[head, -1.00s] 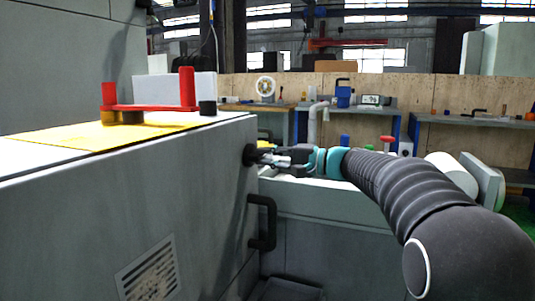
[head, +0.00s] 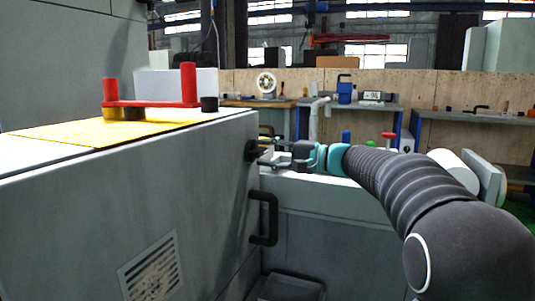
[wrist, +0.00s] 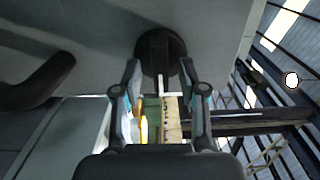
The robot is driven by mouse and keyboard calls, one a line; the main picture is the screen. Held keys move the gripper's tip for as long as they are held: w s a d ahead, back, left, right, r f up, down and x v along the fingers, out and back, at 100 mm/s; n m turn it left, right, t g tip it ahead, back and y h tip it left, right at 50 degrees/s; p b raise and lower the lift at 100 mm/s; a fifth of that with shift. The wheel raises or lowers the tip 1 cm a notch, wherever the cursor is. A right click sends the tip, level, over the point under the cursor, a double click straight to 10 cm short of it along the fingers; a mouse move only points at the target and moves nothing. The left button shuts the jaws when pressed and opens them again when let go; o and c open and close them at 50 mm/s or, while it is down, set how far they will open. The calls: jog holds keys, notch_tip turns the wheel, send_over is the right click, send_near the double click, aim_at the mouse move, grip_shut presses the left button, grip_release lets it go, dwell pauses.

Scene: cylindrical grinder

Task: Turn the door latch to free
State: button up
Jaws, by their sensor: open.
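The door latch (head: 251,151) is a black round knob on the grey door's edge, above the door handle. In the wrist view the latch (wrist: 160,48) is a dark disc with a raised bar, straight ahead of my gripper (wrist: 160,72). The two fingers are apart, with their tips either side of the bar's lower part. I cannot tell whether they touch it. In the head view my gripper (head: 272,157) reaches the latch from the right, and its fingertips are partly hidden against the latch.
A black door handle (head: 265,218) sits just below the latch; it also shows in the wrist view (wrist: 38,82). A red bracket (head: 150,104) stands on the yellow top at left. A grey machine ledge (head: 325,192) lies below my arm. Workbenches stand behind.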

jog(key=v, duration=1.2)
